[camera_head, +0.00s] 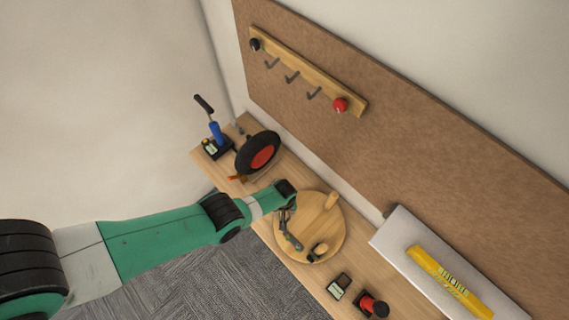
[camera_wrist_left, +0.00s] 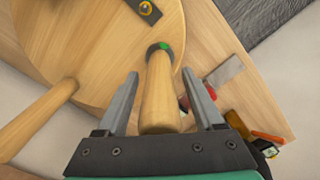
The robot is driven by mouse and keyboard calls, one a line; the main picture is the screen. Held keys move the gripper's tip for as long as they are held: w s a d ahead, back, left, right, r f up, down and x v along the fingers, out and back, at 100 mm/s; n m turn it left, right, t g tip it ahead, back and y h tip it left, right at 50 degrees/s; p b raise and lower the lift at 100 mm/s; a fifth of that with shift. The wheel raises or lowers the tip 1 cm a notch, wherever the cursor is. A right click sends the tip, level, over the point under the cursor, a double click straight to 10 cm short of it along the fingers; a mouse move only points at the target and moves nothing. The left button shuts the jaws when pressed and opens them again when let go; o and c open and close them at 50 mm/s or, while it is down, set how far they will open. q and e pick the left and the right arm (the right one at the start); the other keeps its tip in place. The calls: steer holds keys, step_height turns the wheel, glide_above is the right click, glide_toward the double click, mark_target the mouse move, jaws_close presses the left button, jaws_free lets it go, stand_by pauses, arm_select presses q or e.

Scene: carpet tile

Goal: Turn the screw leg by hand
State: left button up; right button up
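A round wooden disc (camera_head: 313,212) with upright wooden legs lies on the wooden bench; the disc also shows in the left wrist view (camera_wrist_left: 95,45). One leg (camera_head: 331,200) stands at its far side and another short peg (camera_head: 319,248) at its near side. My left gripper (camera_head: 290,238) is over the disc. In the left wrist view its fingers (camera_wrist_left: 160,75) are open on both sides of a leg (camera_wrist_left: 158,95) with a green and dark ring at its base. Gaps show beside the leg. A second leg (camera_wrist_left: 38,120) is at the left. My right gripper is not in view.
A red-centred black wheel (camera_head: 262,153) and a blue pump-like tool (camera_head: 215,131) stand at the bench's far end. A small display device (camera_head: 338,287) and a red-black object (camera_head: 373,304) are at the near end. A silver case (camera_head: 395,239) with a yellow object (camera_head: 450,281) lies right.

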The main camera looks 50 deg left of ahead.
arm_select(q)
jaws_close()
steer(key=shift+m, duration=0.3)
steer(key=m, duration=1.4)
steer(key=shift+m, duration=2.2)
